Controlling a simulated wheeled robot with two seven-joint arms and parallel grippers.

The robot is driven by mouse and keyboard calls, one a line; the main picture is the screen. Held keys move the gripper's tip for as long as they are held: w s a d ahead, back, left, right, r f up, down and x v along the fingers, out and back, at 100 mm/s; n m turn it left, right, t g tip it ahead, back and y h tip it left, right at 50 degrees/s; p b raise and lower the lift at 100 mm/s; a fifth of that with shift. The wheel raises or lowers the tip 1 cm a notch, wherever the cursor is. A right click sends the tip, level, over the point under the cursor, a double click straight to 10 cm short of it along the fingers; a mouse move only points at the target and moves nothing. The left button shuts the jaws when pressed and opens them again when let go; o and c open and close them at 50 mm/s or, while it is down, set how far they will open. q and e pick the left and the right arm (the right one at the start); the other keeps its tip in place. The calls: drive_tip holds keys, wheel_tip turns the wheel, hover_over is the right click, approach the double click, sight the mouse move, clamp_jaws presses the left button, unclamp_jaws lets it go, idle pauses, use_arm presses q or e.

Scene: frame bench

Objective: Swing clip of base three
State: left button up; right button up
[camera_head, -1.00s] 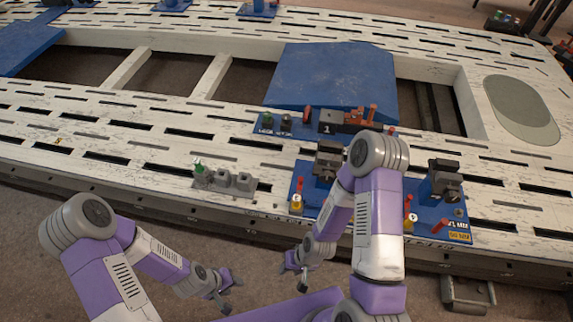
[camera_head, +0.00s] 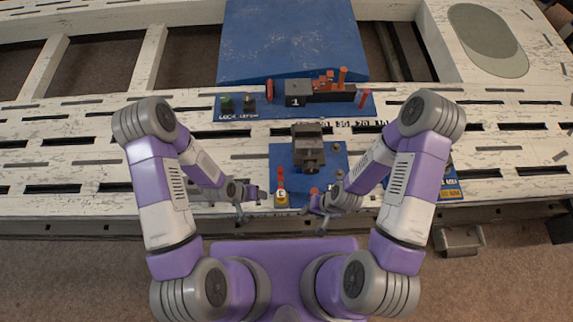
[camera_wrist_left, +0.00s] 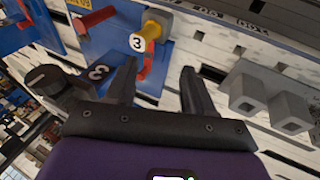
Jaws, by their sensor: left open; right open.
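Base three is a blue plate (camera_head: 275,160) near the front edge of the white slotted bench, bearing a dark grey block (camera_head: 308,147). At its front left stands a yellow post (camera_head: 281,199) marked 3, with a red lever (camera_head: 281,180) above it. In the left wrist view the yellow post (camera_wrist_left: 156,25) and the red lever (camera_wrist_left: 147,62) lie just beyond my open left fingers (camera_wrist_left: 158,82). The fingers hold nothing. My left gripper (camera_head: 250,204) is just left of the post. My right gripper (camera_head: 317,210) is open at the plate's front right.
Behind stands a blue plate marked 1 (camera_head: 225,115) with orange parts. Another blue plate (camera_head: 447,188) is partly hidden behind my right arm. Grey blocks (camera_wrist_left: 290,112) sit right of my left fingers in the wrist view. The bench front edge is close.

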use_arm(q)
drive_tip(key=w+d+f+m+t+h+b, duration=0.1)
drive_tip(key=w+d+f+m+h+b, duration=0.2)
drive_tip(key=w+m, duration=0.5)
drive_tip(key=m+g+y, duration=0.1)
drive_tip(key=m+g, duration=0.1)
drive_tip(key=m, duration=0.6)
hover_over(280, 169)
drive_tip(key=a, duration=0.3)
wheel_tip(280, 169, down, 3)
drive_tip(key=m+g+y+b, duration=0.2)
drive_tip(key=m, duration=0.2)
drive_tip(key=b+x, duration=0.2)
drive_tip(key=x, duration=0.5)
drive_tip(key=shift+w+d+f, duration=0.15)
drive_tip(key=shift+d+f, duration=0.05)
drive_tip(key=shift+f, duration=0.15)
drive_tip(key=shift+c, duration=0.3)
clamp_jaws()
